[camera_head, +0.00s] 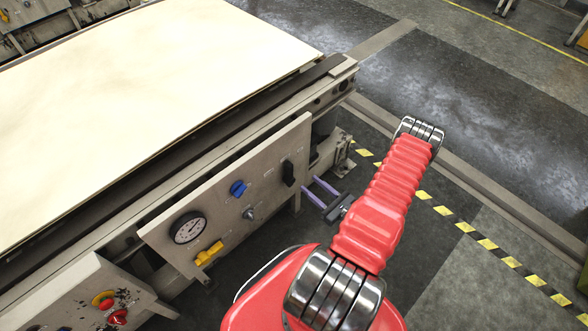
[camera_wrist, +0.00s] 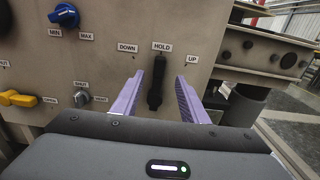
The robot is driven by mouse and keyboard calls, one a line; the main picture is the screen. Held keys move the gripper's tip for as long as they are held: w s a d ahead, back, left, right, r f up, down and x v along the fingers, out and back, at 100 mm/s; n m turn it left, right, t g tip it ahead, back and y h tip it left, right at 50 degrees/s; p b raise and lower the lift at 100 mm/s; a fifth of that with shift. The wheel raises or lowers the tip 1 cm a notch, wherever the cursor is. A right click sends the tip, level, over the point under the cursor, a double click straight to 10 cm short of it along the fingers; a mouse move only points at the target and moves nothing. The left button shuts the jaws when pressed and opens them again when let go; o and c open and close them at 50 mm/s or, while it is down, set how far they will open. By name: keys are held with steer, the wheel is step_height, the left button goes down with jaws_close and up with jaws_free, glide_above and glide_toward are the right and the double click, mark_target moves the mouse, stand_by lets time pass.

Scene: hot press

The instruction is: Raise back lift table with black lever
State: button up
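The black lever (camera_wrist: 157,82) is on the beige control panel (camera_wrist: 110,60) and points straight down below the HOLD label, with DOWN to its left and UP to its right. It also shows in the head view (camera_head: 289,174) at the panel's right end. My gripper (camera_wrist: 156,92) is open, its two purple fingers on either side of the lever in the wrist view. In the head view my gripper (camera_head: 313,190) faces the panel, with a gap between its fingertips and the lever. The back lift table (camera_head: 150,85) carries a large pale board.
The panel also bears a blue knob (camera_head: 238,188), a yellow lever (camera_head: 208,253), a silver switch (camera_head: 249,213) and a round gauge (camera_head: 188,228). A red button (camera_head: 116,317) is on a panel at lower left. Dark floor with yellow-black tape (camera_head: 487,244) lies open at right.

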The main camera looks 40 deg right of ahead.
mark_target(292, 168)
steer(key=shift+w+a, duration=0.15)
steer(key=shift+w, duration=5.2)
steer(key=shift+c, duration=0.2)
jaws_close()
